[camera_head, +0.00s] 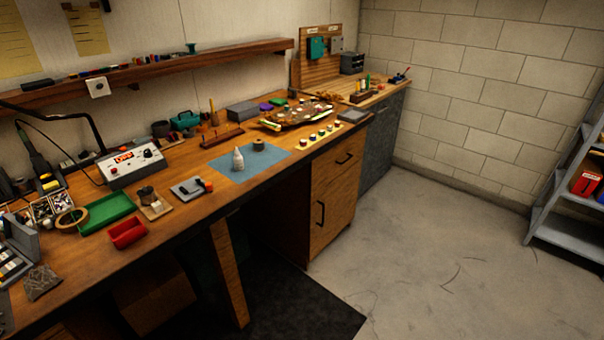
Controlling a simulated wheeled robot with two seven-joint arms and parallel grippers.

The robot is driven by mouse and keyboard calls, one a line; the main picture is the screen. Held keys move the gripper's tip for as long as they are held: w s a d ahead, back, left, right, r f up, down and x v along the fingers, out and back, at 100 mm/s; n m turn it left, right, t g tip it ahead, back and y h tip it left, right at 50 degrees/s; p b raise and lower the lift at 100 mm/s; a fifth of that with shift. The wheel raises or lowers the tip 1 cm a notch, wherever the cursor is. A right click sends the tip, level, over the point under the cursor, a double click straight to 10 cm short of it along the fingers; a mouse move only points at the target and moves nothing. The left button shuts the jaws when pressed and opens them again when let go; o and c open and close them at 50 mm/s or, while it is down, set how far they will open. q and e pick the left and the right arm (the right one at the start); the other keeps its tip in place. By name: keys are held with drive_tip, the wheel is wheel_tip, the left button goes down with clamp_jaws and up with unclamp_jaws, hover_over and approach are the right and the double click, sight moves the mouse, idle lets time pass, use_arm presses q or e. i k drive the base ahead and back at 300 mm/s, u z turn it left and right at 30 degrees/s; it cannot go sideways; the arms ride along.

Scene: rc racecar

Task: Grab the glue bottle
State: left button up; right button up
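A small white glue bottle (238,160) with a narrow tip stands upright on a blue mat (232,176) on the wooden workbench (165,228). A dark round roll (258,145) sits on the same mat, just behind and to the right of the bottle. Neither of my grippers shows in the head view, and nothing touches the bottle.
Left of the mat are a grey block with a black part (190,188), a red bin (128,232), a green tray (105,211) and a soldering station (130,165). Small coloured pots (322,135) line the bench's right front. A shelf rack (575,215) stands far right; the concrete floor (440,260) is clear.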

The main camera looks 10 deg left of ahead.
sight(239, 164)
drive_tip(key=z, duration=0.55)
drive_tip(key=k, duration=0.8)
drive_tip(key=z, duration=0.7)
drive_tip(key=i, duration=1.65)
drive_tip(key=u, duration=0.25)
drive_tip(key=i, duration=1.75)
drive_tip(key=u, duration=1.5)
drive_tip(key=i, duration=0.95)
drive_tip(key=u, duration=1.15)
